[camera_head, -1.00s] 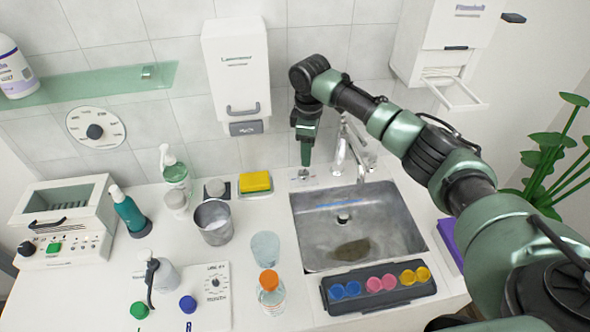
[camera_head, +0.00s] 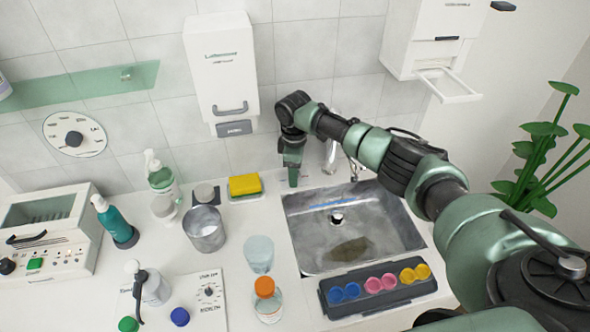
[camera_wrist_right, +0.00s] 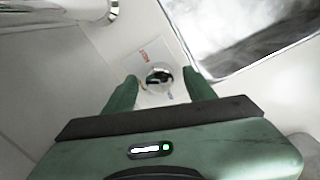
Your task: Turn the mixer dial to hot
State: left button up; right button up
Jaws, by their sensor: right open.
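The mixer dial, a small round chrome knob (camera_wrist_right: 159,79), sits on a white plate with a red mark on its far side and a blue mark on its near side. In the head view my right gripper hides the knob. My right gripper (camera_head: 292,180) points down at the counter behind the sink's left corner. In the wrist view its two green fingers (camera_wrist_right: 159,72) are open, one on each side of the knob. I cannot tell whether either finger touches it. My left gripper is not in view.
The chrome faucet (camera_head: 330,158) stands close to the right of the gripper, behind the sink (camera_head: 400,225). A yellow sponge (camera_head: 245,185) lies to the left. A white wall dispenser (camera_head: 222,70) hangs above. A metal cup (camera_head: 205,232) stands on the counter at front left.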

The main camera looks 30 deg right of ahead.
jog(key=shift+s, duration=0.1)
grip_shut()
jog(key=shift+r+m+p, duration=0.1)
jog(key=shift+m+p, duration=0.45)
jog(key=shift+m, duration=0.05)
jog(key=shift+m+p, duration=0.7)
jog(key=shift+m, duration=0.3)
jog(key=shift+m+p, duration=0.8)
jog(key=shift+m, duration=1.3)
